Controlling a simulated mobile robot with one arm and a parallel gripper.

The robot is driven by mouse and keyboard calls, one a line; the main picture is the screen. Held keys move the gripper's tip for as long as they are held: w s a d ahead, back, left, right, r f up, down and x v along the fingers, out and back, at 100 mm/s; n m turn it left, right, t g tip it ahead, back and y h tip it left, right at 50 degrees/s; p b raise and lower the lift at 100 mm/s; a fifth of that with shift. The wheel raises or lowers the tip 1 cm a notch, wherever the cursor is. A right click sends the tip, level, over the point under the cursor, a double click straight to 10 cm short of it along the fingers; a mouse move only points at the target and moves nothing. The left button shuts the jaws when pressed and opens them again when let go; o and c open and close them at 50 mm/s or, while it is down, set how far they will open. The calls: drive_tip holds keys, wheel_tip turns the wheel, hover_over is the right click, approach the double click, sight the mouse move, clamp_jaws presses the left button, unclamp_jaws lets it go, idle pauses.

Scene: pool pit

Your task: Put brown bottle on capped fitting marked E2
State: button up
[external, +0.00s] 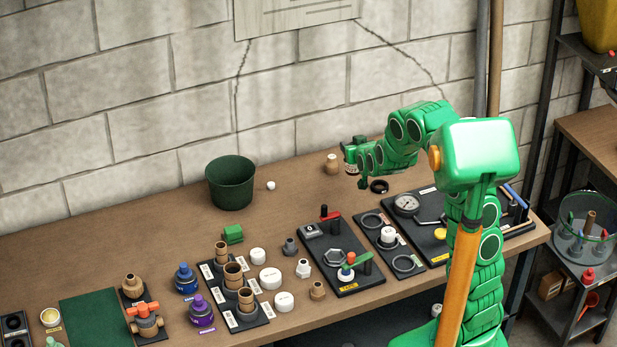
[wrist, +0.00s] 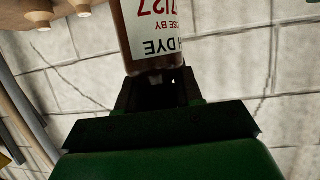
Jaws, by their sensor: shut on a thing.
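My gripper (external: 356,158) is over the back of the bench, left of my arm. It is shut on the brown bottle (wrist: 131,30), whose white label with red and black print fills the top of the wrist view. The fingers (wrist: 155,88) close on one end of the bottle, and its other end is out of frame. In the external view only a small pale patch of the bottle shows at the gripper. The mark E2 is not legible. Several capped or open fittings stand on a black board (external: 248,323) at the front of the bench, and I cannot tell which is E2.
A dark green bucket (external: 231,184) and a tan fitting (external: 332,163) stand at the back. White caps (external: 270,278) lie right of the board. A panel with a red lever (external: 330,214) and a gauge (external: 407,204) stand further right. The back left of the bench is clear.

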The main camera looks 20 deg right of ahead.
drive_tip(key=r, duration=0.2)
drive_tip(key=r+m+h, duration=0.1)
drive_tip(key=r, duration=0.2)
drive_tip(key=s+r+m+h, duration=0.1)
drive_tip(key=r, duration=0.1)
drive_tip(key=shift+s+a+r, duration=0.1)
drive_tip(key=shift+a+r, duration=0.1)
drive_tip(key=shift+a, duration=0.15)
drive_tip(key=shift+s+r+h, duration=0.15)
drive_tip(key=shift+r+h, duration=0.15)
drive_tip(key=shift+h, duration=0.1)
drive_tip(key=s+d+r+m+g+h, duration=0.1)
drive_tip(key=s+r+m+g+h, duration=0.2)
drive_tip(key=s, duration=0.5)
drive_tip(key=s+d+r+m+g+h, duration=0.1)
drive_tip(key=s+m+g+h, duration=0.2)
drive_tip(key=s, duration=0.5)
drive_tip(key=s+f+m+g+h, duration=0.1)
drive_tip(key=s+f+m, duration=0.1)
drive_tip(key=s, duration=0.8)
drive_tip(key=s+f+m+g+h, duration=0.1)
drive_tip(key=s+f+m, duration=0.1)
drive_tip(key=s, duration=0.8)
drive_tip(key=shift+w+d+f, duration=0.15)
drive_tip(key=shift+w+f, duration=3.1)
drive_tip(key=shift+w, duration=0.2)
drive_tip(key=shift+w+d+f, duration=0.1)
drive_tip(key=shift+w+f, duration=3.15)
drive_tip(key=shift+w, duration=0.15)
